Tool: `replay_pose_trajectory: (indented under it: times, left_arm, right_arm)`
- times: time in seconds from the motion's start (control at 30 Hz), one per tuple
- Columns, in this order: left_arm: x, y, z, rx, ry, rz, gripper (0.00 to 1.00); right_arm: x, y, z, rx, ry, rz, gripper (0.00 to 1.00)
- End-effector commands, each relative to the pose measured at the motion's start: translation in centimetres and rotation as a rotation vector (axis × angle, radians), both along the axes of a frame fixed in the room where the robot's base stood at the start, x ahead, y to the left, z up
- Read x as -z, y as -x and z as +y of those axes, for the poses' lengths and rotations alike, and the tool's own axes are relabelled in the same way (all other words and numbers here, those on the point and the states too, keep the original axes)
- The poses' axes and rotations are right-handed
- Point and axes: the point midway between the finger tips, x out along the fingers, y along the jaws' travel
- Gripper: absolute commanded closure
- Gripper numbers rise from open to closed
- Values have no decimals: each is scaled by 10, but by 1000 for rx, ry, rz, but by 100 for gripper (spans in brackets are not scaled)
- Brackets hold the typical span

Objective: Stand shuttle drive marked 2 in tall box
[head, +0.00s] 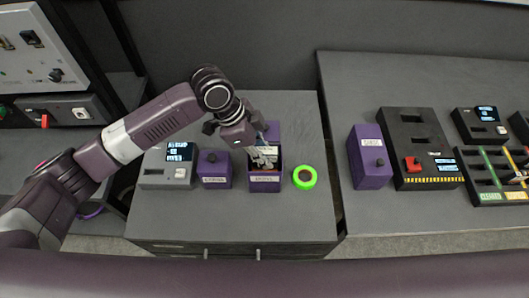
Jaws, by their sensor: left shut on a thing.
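My left gripper (265,158) points down over the mouth of an open purple box (265,184) in the middle of the left cabinet top. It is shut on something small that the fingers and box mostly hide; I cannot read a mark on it. A purple panel (273,131) shows behind the gripper at the back of this box. A shorter purple box with a dark knob (214,174) stands just left of it. Another purple box with a knob (370,172) stands on the right cabinet. The box labels are too small to read surely. My right gripper is not in view.
A grey device with a display (166,172) stands at the left of the cabinet top. A green ring-shaped roll (304,178) lies right of the open box. A gap separates the two cabinets. The right one holds a black unit with a red switch (415,136) and a slotted tray (489,196).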

Motion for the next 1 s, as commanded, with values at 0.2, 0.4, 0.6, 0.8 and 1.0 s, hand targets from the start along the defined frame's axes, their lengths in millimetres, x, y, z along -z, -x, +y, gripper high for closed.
replay_pose_trajectory:
  times: [0.2,0.4,0.6,0.8,1.0]
  left_arm:
    - [5,0,-1,0,2,-1,100]
    - [10,0,-1,1,2,-1,100]
    - [15,0,-1,1,2,-1,100]
    - [20,0,-1,1,2,-1,100]
    - [25,0,-1,1,2,0,100]
  right_arm:
    - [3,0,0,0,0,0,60]
    - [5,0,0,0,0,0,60]
    - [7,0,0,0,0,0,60]
    - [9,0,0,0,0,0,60]
    - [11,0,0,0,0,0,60]
